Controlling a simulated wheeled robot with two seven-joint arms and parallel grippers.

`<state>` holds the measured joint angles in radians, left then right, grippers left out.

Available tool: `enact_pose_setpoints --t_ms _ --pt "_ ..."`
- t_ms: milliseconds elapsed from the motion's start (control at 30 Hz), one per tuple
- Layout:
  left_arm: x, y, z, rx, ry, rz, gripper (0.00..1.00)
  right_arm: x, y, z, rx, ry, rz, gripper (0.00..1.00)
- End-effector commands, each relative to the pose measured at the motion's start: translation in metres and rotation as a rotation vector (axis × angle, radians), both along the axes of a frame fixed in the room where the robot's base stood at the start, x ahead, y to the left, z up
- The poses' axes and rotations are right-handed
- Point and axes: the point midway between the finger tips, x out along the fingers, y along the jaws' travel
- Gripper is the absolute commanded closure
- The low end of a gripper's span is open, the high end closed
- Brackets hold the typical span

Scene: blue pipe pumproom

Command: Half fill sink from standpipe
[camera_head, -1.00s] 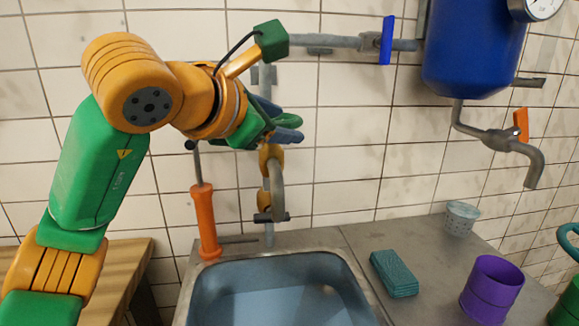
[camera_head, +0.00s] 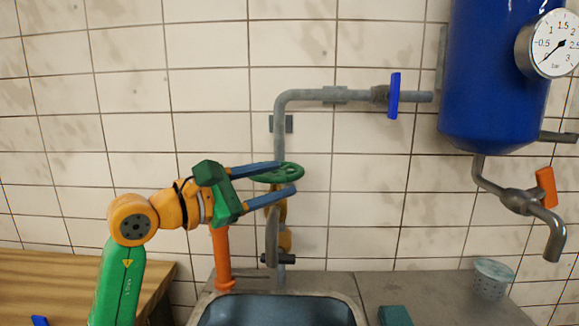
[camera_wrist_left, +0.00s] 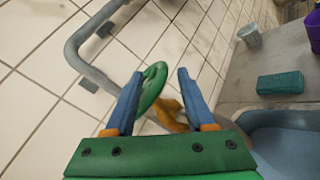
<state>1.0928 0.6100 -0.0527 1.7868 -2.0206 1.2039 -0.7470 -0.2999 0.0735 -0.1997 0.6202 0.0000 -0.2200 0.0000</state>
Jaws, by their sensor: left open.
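The standpipe (camera_head: 279,140) is a grey pipe on the tiled wall, with a green handwheel (camera_head: 290,171), an orange-yellow valve body and a curved spout (camera_head: 272,240) above the sink. The sink (camera_head: 352,303) is a grey-rimmed blue basin, cut off by the bottom edge in the head view. Its water level cannot be judged now. My left gripper (camera_head: 287,178) is open, its blue fingers reaching to either side of the green handwheel. In the left wrist view the handwheel (camera_wrist_left: 152,87) lies between the fingers, close to the left one. My right gripper is out of view.
A blue tank (camera_head: 490,80) with a pressure gauge (camera_head: 552,45) and an orange-handled tap (camera_head: 545,187) hangs at right. A blue-handled valve (camera_head: 394,95) is on the upper pipe. An orange-handled tool (camera_head: 221,262) stands behind my arm. The counter holds a cup (camera_head: 491,280) and teal sponge (camera_head: 395,316).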

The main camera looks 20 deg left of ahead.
Motion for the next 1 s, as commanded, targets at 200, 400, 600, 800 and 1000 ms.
enact_pose_setpoints --t_ms 200,400,600,800,1000 --pt "0.023 -0.015 0.002 -0.002 0.001 -0.001 0.46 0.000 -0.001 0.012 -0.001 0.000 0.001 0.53" --pt "0.029 -0.018 0.000 0.001 -0.001 0.000 0.46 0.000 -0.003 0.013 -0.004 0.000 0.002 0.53" --pt "0.029 -0.018 0.000 0.001 0.000 0.001 0.56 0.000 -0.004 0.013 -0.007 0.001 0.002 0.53" --pt "0.029 -0.018 -0.001 0.001 0.002 0.000 1.00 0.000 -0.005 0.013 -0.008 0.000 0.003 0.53" --pt "0.029 -0.018 -0.003 0.002 0.007 -0.005 1.00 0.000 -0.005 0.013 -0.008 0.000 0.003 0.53"
